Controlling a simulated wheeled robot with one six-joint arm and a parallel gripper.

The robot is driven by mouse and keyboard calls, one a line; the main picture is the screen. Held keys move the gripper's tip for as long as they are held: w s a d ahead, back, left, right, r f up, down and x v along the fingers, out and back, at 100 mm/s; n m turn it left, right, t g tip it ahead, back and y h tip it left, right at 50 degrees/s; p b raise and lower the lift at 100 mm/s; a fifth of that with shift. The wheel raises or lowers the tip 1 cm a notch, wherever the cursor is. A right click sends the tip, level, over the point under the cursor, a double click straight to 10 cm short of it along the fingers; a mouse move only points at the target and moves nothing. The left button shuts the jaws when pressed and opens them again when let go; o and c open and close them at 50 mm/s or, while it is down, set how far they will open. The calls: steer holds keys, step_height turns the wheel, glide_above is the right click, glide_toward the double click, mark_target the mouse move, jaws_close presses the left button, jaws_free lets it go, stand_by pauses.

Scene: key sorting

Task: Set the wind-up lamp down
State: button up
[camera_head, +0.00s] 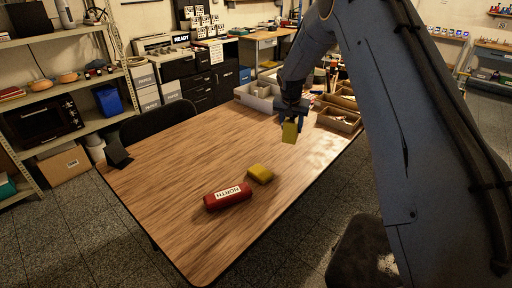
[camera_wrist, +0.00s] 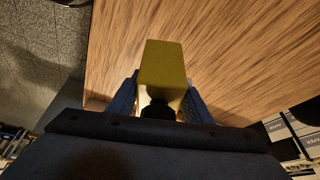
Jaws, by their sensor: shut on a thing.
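My gripper (camera_head: 291,115) is shut on a yellow, block-shaped thing, which I take to be the wind-up lamp (camera_head: 290,133). The lamp hangs below the fingers over the far right part of the wooden table (camera_head: 165,160). In the wrist view the lamp (camera_wrist: 163,62) stands out between the two blue fingers (camera_wrist: 160,98), with a dark part at its near end. Bare table shows beyond it, and it looks clear of the surface.
A red cylinder labelled NORTH (camera_head: 228,197) and a yellow block (camera_head: 260,174) lie near the table's middle front. A dark wedge-shaped thing (camera_head: 118,153) stands at the left edge. Trays (camera_head: 338,119) and a grey bin (camera_head: 258,97) line the far right end. Much of the tabletop is clear.

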mark_target(290, 133)
step_height(290, 133, down, 10)
steer(key=p, duration=0.3)
steer(key=shift+r, duration=0.15)
steer(key=o, duration=1.1)
steer(key=shift+s, duration=0.1)
steer(key=b+v, duration=0.3)
steer(key=v, duration=0.8)
steer(key=shift+s+r+b, duration=0.25)
steer(key=shift+r+b, duration=0.1)
steer(key=s+r+n+g, duration=0.1)
steer(key=s, duration=1.2)
steer(key=s+r+n+g+y, duration=0.1)
steer(key=s+r+n, duration=0.1)
steer(key=s, duration=1.2)
steer(key=s+d+r+n+g, duration=0.1)
steer(key=s+n, duration=0.1)
steer(key=s, duration=1.1)
steer(key=shift+s+d+r+y, duration=0.1)
steer(key=shift+s+r+y, duration=0.2)
steer(key=shift+y, duration=0.1)
